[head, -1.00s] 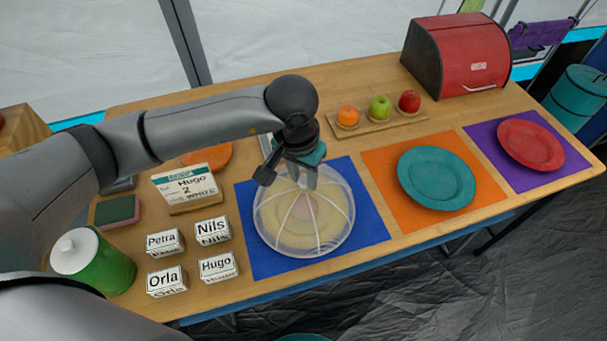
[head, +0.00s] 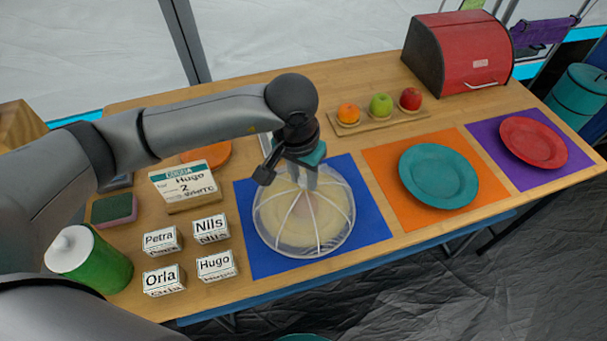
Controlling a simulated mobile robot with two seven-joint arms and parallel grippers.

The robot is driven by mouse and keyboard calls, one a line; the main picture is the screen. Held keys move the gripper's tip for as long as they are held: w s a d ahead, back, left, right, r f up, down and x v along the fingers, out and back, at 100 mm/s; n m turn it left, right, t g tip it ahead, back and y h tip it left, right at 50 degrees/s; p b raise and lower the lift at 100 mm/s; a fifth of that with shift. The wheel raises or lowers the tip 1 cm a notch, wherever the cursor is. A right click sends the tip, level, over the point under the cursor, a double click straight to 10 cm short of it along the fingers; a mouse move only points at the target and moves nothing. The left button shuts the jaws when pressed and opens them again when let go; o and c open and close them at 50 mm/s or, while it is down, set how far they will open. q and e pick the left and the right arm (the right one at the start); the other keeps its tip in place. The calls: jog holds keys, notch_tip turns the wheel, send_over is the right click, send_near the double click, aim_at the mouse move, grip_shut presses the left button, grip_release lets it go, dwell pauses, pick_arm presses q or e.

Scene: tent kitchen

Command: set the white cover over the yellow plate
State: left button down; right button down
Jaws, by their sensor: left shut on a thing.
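The white cover (head: 329,189), a see-through mesh dome with white ribs, is over the yellow plate (head: 304,222) on the blue mat (head: 262,266). The plate shows through the mesh. The cover's rim appears to be around the plate; whether it touches the mat I cannot tell. My left gripper (head: 304,181) points down at the top of the cover and is shut on it. The gripper hides the cover's knob. My right gripper is not in view.
A teal plate (head: 438,176) lies on an orange mat (head: 391,213) to the right, and a red plate (head: 532,144) on a purple mat. Name blocks (head: 211,229), an order card (head: 185,185) and a green jar (head: 97,263) stand left. Fruit (head: 381,106) sits behind.

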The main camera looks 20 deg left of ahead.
pick_arm(q)
jog(key=c, duration=0.5)
grip_release()
